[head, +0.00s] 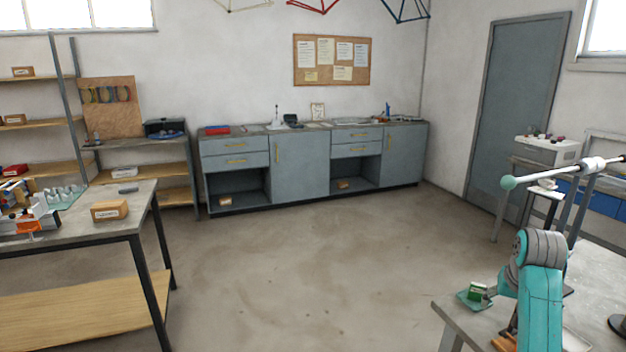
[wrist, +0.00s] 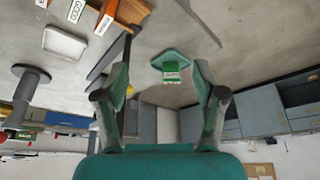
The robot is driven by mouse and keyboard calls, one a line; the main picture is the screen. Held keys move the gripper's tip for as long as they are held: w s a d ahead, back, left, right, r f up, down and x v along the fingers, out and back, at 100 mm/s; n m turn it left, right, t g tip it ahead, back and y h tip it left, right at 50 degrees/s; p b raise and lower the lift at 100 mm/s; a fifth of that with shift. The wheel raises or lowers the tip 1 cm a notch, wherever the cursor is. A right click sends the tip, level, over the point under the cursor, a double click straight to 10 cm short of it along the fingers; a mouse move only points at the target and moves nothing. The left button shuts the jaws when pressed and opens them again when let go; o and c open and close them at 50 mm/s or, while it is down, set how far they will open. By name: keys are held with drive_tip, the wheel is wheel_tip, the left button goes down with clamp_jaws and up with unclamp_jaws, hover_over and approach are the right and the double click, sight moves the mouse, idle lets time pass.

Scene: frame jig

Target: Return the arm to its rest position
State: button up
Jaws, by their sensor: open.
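My arm (head: 540,300) is teal with grey joints and stands over the bench at the lower right of the head view. My gripper (wrist: 162,78) shows in the wrist view with its two fingers spread apart and nothing between them. Beyond the fingertips, a small green and white labelled block (wrist: 172,72) rests on a green pad (wrist: 170,57). In the head view the block (head: 477,292) and pad (head: 466,301) are at the bench's left edge, just left of my arm. The arm hides part of the bench, and the gripper is hard to make out there.
A second workbench (head: 110,200) with a labelled box (head: 109,211) is at left. Grey cabinets (head: 300,162) line the back wall. The middle floor is clear.

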drive_tip(key=s+a+f+t, duration=0.1)
drive_tip(key=s+a+f, duration=0.1)
drive_tip(key=f, duration=0.4)
drive_tip(key=s+a+f, duration=0.1)
drive_tip(key=a+f, duration=0.2)
drive_tip(key=f, duration=0.4)
drive_tip(key=s+a+f+n+t, duration=0.1)
drive_tip(key=s+a+f+t, duration=0.1)
drive_tip(key=s+a+f, duration=0.55)
drive_tip(key=s+a+f+n+t, duration=0.2)
drive_tip(key=s+a+f, duration=0.3)
drive_tip(key=s+f, duration=0.5)
drive_tip(key=s+a+r+t, duration=0.1)
drive_tip(key=s+a+r, duration=0.15)
drive_tip(key=s, duration=0.65)
drive_tip(key=s+a+r+t, duration=0.15)
drive_tip(key=s+a, duration=0.25)
drive_tip(key=s, duration=0.6)
drive_tip(key=s+a+r+n+t+y, duration=0.1)
drive_tip(key=s+a+r+n+t, duration=0.1)
drive_tip(key=s+r, duration=1.2)
drive_tip(key=shift+s+a+r+t+y, duration=0.3)
drive_tip(key=shift+s+t+y, duration=0.1)
drive_tip(key=shift+s+t, duration=0.35)
